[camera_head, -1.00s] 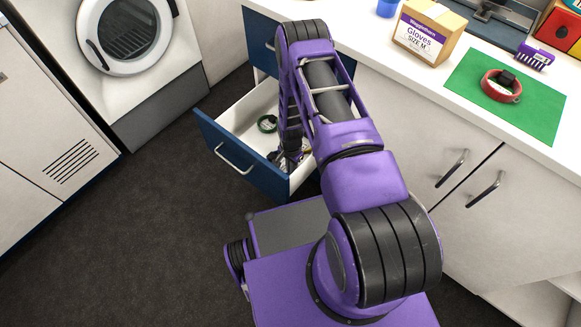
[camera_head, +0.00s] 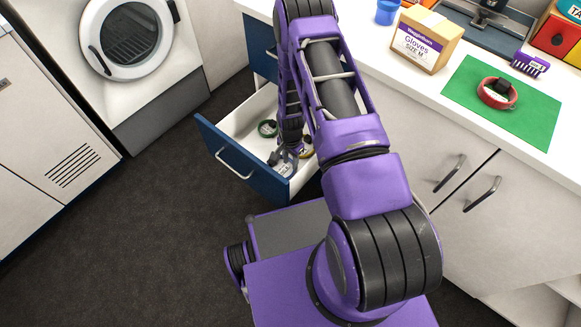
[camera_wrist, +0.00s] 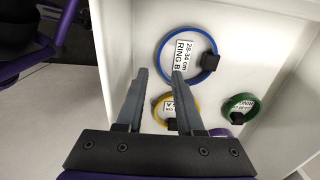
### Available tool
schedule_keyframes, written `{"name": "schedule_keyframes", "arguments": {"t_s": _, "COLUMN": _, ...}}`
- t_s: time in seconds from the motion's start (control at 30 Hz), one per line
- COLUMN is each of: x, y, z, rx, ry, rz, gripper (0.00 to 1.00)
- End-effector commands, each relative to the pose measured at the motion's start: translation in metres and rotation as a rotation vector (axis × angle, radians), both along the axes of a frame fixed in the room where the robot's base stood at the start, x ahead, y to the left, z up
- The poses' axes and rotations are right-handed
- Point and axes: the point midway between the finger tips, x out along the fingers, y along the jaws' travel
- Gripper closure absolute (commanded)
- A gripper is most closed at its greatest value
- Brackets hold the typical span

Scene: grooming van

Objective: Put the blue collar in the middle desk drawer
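The blue collar (camera_wrist: 166,48), a ring with a black block and a white label, lies flat on the floor of the open drawer (camera_head: 232,167). A closed blue drawer front (camera_head: 262,52) is above this drawer; anything below it is hidden. My gripper (camera_wrist: 160,74) points down into the drawer with its fingers apart. In the wrist view, the right fingertip overlaps the collar's near left edge; I cannot tell whether it touches. Nothing is clamped between the fingers. In the head view my gripper (camera_head: 287,160) is at the drawer's front right, and I cannot make out the blue collar there.
A yellow collar (camera_wrist: 193,103), a green collar (camera_wrist: 254,103) and a partly hidden purple item (camera_wrist: 221,133) share the drawer. White drawer walls stand close around my gripper. On the counter are a glove box (camera_head: 424,42) and a red collar (camera_head: 485,96) on a green mat (camera_head: 515,122).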

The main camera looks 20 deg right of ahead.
Motion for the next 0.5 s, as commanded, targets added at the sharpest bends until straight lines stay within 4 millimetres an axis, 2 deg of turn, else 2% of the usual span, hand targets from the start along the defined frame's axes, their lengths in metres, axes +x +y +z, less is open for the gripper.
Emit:
{"name": "schedule_keyframes", "arguments": {"t_s": 0.03, "x": 0.001, "y": 0.000, "z": 0.013, "rx": 0.000, "ry": -0.002, "rz": 0.000, "gripper": 0.64}}
{"name": "schedule_keyframes", "arguments": {"t_s": 0.2, "x": 0.000, "y": 0.000, "z": 0.037, "rx": 0.000, "ry": 0.000, "rz": 0.001, "gripper": 0.64}}
{"name": "schedule_keyframes", "arguments": {"t_s": 0.5, "x": -0.001, "y": 0.000, "z": 0.046, "rx": 0.000, "ry": 0.001, "rz": 0.000, "gripper": 0.64}}
